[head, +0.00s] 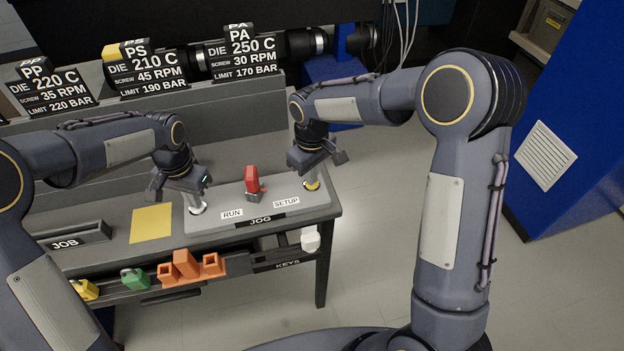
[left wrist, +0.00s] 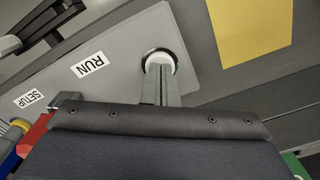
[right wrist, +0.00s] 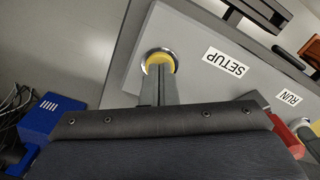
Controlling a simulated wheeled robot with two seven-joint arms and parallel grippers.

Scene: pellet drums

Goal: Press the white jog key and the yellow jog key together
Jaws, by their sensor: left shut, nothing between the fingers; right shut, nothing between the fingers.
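The white jog key (left wrist: 160,57) sits in a round bezel at the left end of the grey jog panel (head: 231,217). My left gripper (head: 195,207) is shut with its fingertips at the white key, pointing down. The yellow jog key (right wrist: 158,62) sits at the right end of the panel and also shows in the head view (head: 311,177). My right gripper (right wrist: 160,75) is shut with its fingertips at the yellow key. The fingers hide part of each key. Whether either key is pressed in, I cannot tell.
A red selector handle (head: 252,180) stands on the panel between the keys, near the RUN and SETUP labels. A yellow sheet (head: 151,223) lies left of the panel. Padlocks and an orange block (head: 186,267) are along the bench front. Sign blocks (head: 241,52) stand behind.

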